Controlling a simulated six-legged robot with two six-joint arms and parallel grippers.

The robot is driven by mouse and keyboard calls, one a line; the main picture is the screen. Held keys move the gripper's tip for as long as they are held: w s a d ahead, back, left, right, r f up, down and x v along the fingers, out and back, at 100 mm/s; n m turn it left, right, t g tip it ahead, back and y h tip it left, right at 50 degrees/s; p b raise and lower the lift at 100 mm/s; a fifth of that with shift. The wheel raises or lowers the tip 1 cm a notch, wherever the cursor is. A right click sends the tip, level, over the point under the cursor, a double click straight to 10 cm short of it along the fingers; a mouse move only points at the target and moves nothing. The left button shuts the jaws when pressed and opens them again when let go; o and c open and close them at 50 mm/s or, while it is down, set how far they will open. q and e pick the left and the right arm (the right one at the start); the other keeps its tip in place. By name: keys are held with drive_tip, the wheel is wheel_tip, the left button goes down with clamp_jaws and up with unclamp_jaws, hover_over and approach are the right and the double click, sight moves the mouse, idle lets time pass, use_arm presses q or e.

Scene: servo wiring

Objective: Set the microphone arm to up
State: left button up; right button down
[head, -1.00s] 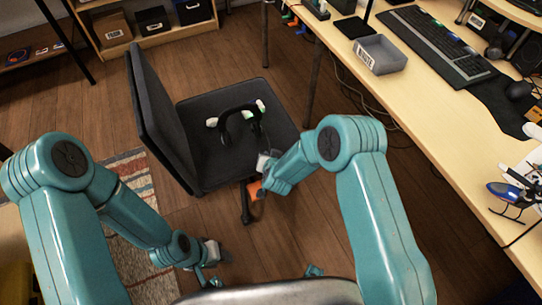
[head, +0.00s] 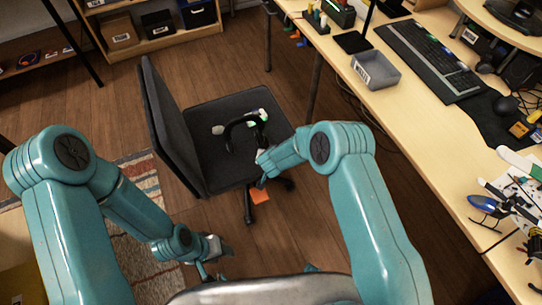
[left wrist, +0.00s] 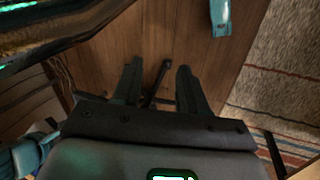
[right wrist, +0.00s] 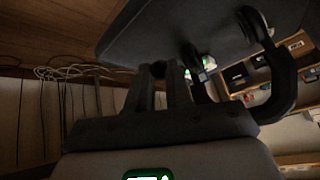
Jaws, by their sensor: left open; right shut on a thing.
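A black headset (head: 230,128) with pale ends and a green glow lies on the dark seat of an office chair (head: 205,160). My right gripper (head: 262,158) is at the headset's near side, over the front of the seat. In the right wrist view its fingers (right wrist: 163,75) are shut on a small dark part of the headset; whether this is the microphone arm is too dark to tell. The curved black band (right wrist: 284,75) rises to the right there. My left gripper (head: 216,256) is low over the floor, open and empty; its spread fingers show in the left wrist view (left wrist: 158,88).
The chair's backrest (head: 168,125) stands left of the headset. A desk (head: 440,150) with a grey tray (head: 375,70) and keyboard (head: 430,60) runs along the right. An orange piece (head: 260,196) shows below the seat. Floor between chair and rug (head: 140,190) is clear.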

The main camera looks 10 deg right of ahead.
use_arm(q)
drive_tip(key=shift+w+f, duration=0.15)
drive_tip(key=shift+w, duration=0.1)
drive_tip(key=c, duration=0.7)
drive_tip(key=w+f+m+t, duration=0.1)
drive_tip(key=w+f+m, duration=0.1)
drive_tip(key=w+m, duration=0.1)
drive_tip(key=w+d+f+m+t+h, duration=0.1)
drive_tip(key=w+f+m+t, duration=0.1)
drive_tip(key=w+m, duration=0.2)
drive_tip(key=w+f+m+t, duration=0.1)
drive_tip(key=w+m+t, duration=0.1)
drive_tip(key=w, duration=0.4)
drive_tip(key=shift+w+d+f+m+h, duration=0.1)
drive_tip(key=shift+d+f+m+h, duration=0.1)
drive_tip(key=shift+f+m+h, duration=0.35)
clamp_jaws()
drive_tip(key=w+d+m+t+h, duration=0.5)
drive_tip(key=w+d+m+h, duration=0.4)
drive_tip(key=m, duration=1.4)
drive_tip(key=shift+w+d+r+t, duration=0.45)
drive_tip(key=shift+w+d, duration=1.75)
drive_tip(key=shift+w, duration=0.45)
